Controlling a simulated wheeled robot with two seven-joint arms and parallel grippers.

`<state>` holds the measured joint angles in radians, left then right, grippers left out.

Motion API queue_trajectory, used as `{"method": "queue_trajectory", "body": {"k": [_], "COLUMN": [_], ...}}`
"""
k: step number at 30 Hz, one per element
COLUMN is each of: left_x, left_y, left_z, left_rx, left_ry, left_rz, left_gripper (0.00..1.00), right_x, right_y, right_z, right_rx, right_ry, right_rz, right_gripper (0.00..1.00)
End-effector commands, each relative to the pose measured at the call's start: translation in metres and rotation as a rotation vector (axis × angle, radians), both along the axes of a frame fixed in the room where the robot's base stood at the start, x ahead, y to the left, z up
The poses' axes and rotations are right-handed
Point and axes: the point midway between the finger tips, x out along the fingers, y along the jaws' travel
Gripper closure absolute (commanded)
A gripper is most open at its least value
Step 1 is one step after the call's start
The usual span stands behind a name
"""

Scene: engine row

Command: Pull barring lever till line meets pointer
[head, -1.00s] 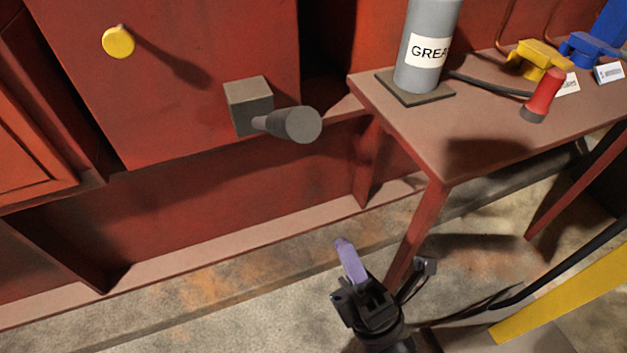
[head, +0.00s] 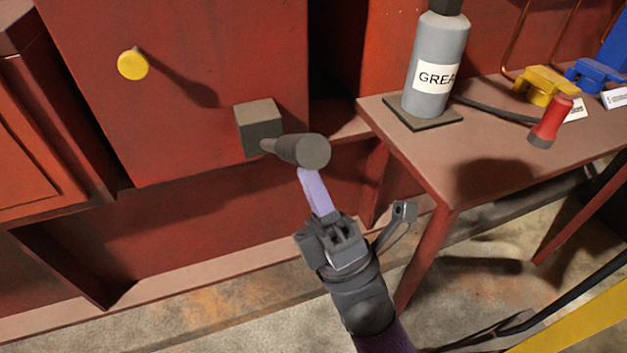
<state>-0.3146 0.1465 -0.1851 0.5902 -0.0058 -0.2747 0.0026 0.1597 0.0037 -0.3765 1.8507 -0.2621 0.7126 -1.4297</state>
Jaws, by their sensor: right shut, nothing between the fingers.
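A dark grey lever grip (head: 302,150) sticks out toward me from a grey square block (head: 259,127) on the red engine side. My right gripper (head: 309,180) is shut and empty, its lavender fingers just below the round end of the grip. I cannot tell whether the fingertips touch it. A yellow round knob (head: 132,64) sits on the red panel at the upper left; I cannot tell whether it is the pointer. No marked line shows. My left gripper is not in view.
A red-brown table (head: 430,160) stands at the right, its near corner close to my right arm. It carries a grease bottle (head: 436,65), a red-handled tool (head: 551,121) and yellow (head: 545,84) and blue (head: 592,75) parts.

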Motion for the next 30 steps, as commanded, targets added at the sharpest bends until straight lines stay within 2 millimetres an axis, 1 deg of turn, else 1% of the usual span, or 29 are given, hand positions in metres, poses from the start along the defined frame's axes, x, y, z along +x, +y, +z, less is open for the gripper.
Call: {"method": "queue_trajectory", "body": {"k": [2,4,5,9,12,15,18,30], "left_x": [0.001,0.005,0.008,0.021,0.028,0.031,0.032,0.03], "left_y": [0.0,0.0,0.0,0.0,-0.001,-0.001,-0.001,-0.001], "left_z": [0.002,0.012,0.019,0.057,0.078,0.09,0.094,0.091], "left_rx": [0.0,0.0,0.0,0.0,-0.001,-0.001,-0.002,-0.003], "left_ry": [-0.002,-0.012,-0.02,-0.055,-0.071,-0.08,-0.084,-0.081], "left_rz": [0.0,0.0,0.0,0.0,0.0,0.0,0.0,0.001], "left_gripper": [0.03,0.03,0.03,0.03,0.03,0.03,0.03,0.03], "right_x": [0.0,0.002,0.004,0.015,0.026,0.033,0.038,0.039], "right_y": [0.0,0.001,0.002,0.006,0.009,0.011,0.012,0.012], "right_z": [0.002,0.012,0.018,0.047,0.059,0.063,0.063,0.057], "right_rx": [-0.001,-0.008,-0.012,-0.041,-0.061,-0.075,-0.082,-0.085], "right_ry": [0.003,0.015,0.028,0.113,0.177,0.226,0.254,0.262], "right_rz": [0.0,0.0,0.001,0.001,0.001,0.001,0.001,0.0], "right_gripper": [1.0,1.0,1.0,1.0,1.0,1.0,1.0,1.0]}}
